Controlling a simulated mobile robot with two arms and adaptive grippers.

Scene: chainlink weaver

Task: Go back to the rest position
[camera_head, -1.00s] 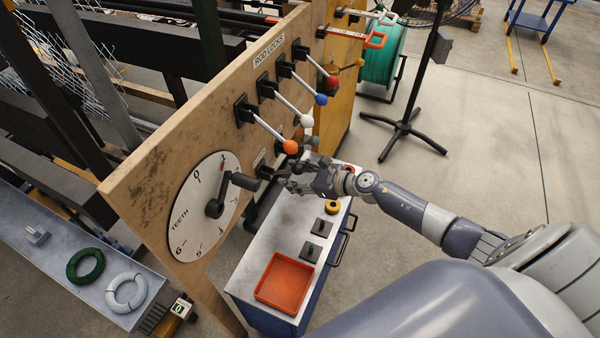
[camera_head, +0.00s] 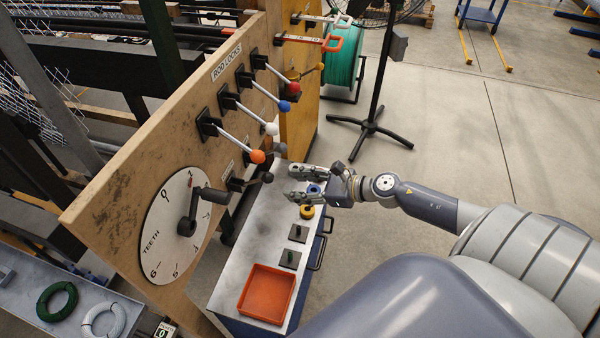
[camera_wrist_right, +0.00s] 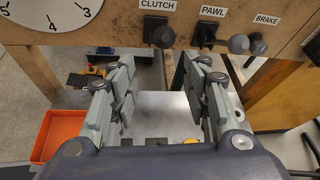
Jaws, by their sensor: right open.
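My right gripper (camera_head: 290,182) is open and empty. In the head view it hovers above the far part of the white cart top, to the right of the wooden panel (camera_head: 122,172). In the right wrist view the right gripper (camera_wrist_right: 160,85) has its two fingers wide apart with nothing between them. Beyond them are the levers labelled CLUTCH (camera_wrist_right: 162,36), PAWL (camera_wrist_right: 236,43) and BRAKE (camera_wrist_right: 258,46); the fingers are apart from them. My left gripper does not show.
The dial crank (camera_head: 190,215) sticks out of the panel. Several rod lock levers, one with an orange knob (camera_head: 257,156), project above it. The cart (camera_head: 232,285) carries an orange tray (camera_head: 266,294). A black stand (camera_head: 370,127) is behind.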

